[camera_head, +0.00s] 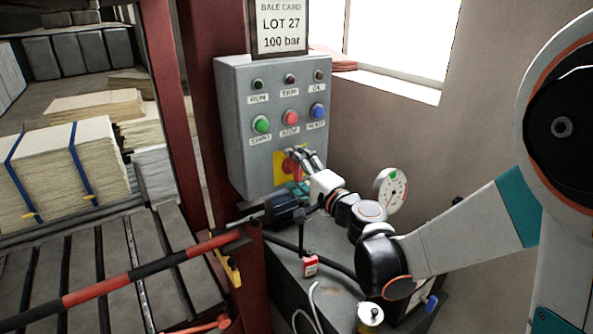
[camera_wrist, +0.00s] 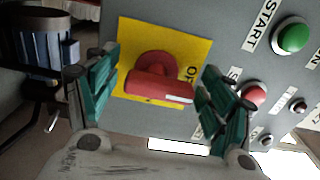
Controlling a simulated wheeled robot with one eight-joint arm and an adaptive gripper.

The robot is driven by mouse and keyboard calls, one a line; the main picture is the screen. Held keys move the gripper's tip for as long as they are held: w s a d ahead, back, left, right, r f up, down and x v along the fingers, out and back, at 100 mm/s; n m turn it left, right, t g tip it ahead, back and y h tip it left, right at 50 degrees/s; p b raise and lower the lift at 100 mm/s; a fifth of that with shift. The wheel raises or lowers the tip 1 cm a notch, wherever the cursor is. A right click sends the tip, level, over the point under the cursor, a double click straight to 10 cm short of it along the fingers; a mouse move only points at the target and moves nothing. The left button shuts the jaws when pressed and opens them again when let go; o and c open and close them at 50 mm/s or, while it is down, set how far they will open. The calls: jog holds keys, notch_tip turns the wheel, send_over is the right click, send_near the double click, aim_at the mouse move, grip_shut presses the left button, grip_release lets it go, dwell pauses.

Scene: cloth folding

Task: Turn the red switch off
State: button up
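The red switch (camera_wrist: 160,88) is a rotary handle with a round hub on a yellow plate (camera_wrist: 190,48) fixed to the grey control box (camera_head: 233,98). In the wrist view its bar lies roughly across the picture, and a partly covered label starting "OF" is beside it. My gripper (camera_wrist: 161,64) is open, with one teal-padded finger on each side of the switch and gaps visible between the pads and the handle. In the head view the gripper (camera_head: 300,165) is in front of the lower part of the box and hides much of the switch (camera_head: 289,167).
Green (camera_head: 261,124), red (camera_head: 290,117) and blue (camera_head: 318,111) push buttons are above the switch, with small lamps over them. A pressure gauge (camera_head: 391,189) stands to the right. A red-and-black bar (camera_head: 130,273) and red post are to the left. A grey bench (camera_head: 285,274) is below.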

jog(key=shift+s+d, duration=0.1)
jog(key=v, duration=1.1)
jog(key=shift+s+d, duration=0.25)
jog(key=shift+s, duration=0.05)
jog(key=s+d+f+n+g+h, duration=0.2)
jog(key=s+d+n+g+h, duration=0.2)
jog(key=s, duration=0.6)
jog(key=s+d+f+n+g+h, duration=0.3)
jog(key=s+d+n+h, duration=0.3)
jog(key=s+d, duration=0.3)
jog(key=shift+s+d+n+g, duration=0.35)
jog(key=shift+s+n+g, duration=0.15)
jog(key=shift+s, duration=0.6)
